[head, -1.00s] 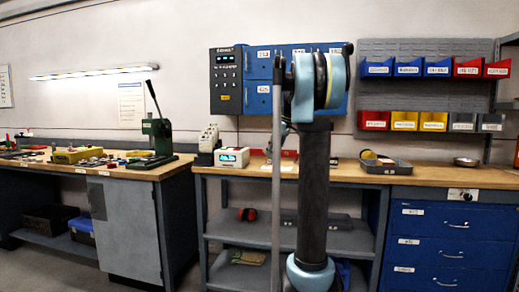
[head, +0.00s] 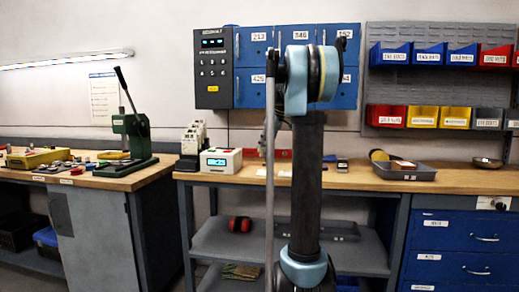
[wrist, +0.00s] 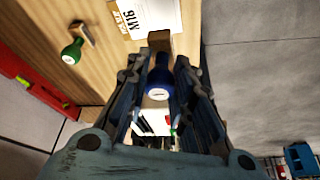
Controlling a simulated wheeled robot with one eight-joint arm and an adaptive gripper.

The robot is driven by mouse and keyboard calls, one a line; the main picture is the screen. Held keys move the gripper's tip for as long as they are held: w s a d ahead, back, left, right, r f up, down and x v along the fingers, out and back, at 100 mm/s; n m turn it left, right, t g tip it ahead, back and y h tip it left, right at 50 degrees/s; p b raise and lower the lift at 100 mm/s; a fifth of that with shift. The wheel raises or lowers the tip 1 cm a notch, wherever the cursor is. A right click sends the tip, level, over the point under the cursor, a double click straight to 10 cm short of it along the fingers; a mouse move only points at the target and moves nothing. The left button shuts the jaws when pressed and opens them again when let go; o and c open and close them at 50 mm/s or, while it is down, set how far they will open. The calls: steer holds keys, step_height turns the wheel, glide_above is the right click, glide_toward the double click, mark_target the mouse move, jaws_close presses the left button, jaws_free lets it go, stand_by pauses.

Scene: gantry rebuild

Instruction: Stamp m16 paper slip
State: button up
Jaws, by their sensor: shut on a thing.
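In the wrist view, my gripper (wrist: 160,55) is shut on a stamp with a blue round handle (wrist: 158,82) and a wooden block base. The paper slip marked M16 (wrist: 148,14) lies on the wooden bench just beyond the stamp, partly cut off by the top edge of the view. I cannot tell whether the stamp touches the bench. A stamp with a green handle (wrist: 73,51) lies to the left of my gripper. In the head view, my arm hides the gripper, and small white paper (head: 285,173) shows on the bench beside the arm.
A red holder (wrist: 30,88) runs along the left in the wrist view. On the bench stand a white device with a display (head: 221,161) and a grey tray (head: 405,174). A green press (head: 130,130) stands on the left bench.

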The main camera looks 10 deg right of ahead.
steer(key=shift+w+d, duration=0.15)
steer(key=shift+w, duration=0.2)
steer(key=shift+a, duration=0.2)
steer(key=shift+f, duration=3.7)
steer(key=shift+f, duration=0.45)
steer(key=shift+r, duration=3.55)
